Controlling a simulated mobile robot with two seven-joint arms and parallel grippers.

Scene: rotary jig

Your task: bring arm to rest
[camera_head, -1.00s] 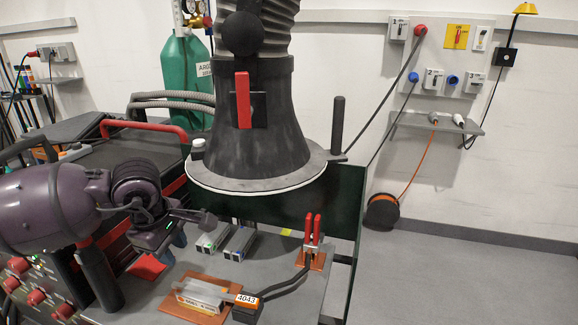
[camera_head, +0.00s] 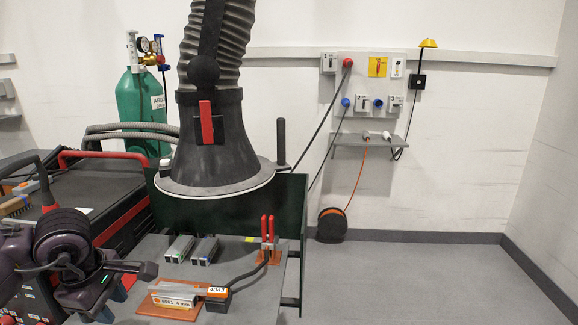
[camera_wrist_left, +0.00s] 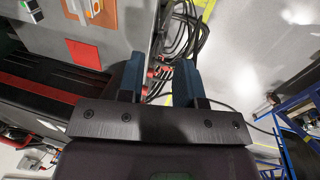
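My left gripper (camera_head: 112,305) is at the lower left of the head view, in front of the grey bench's left side. In the left wrist view its two blue-tipped fingers (camera_wrist_left: 159,78) stand apart with nothing between them. It is open and touches nothing that I can see. My left arm enters from the left edge and is partly cut off. My right gripper is in neither current view.
A grey bench (camera_head: 237,287) carries a copper-coloured plate (camera_head: 163,307) with a metal piece, and a red-handled clamp (camera_head: 267,232). A black extraction hood (camera_head: 212,150) hangs over it. A green gas cylinder (camera_head: 140,105) stands behind. The floor (camera_head: 400,280) at right is clear.

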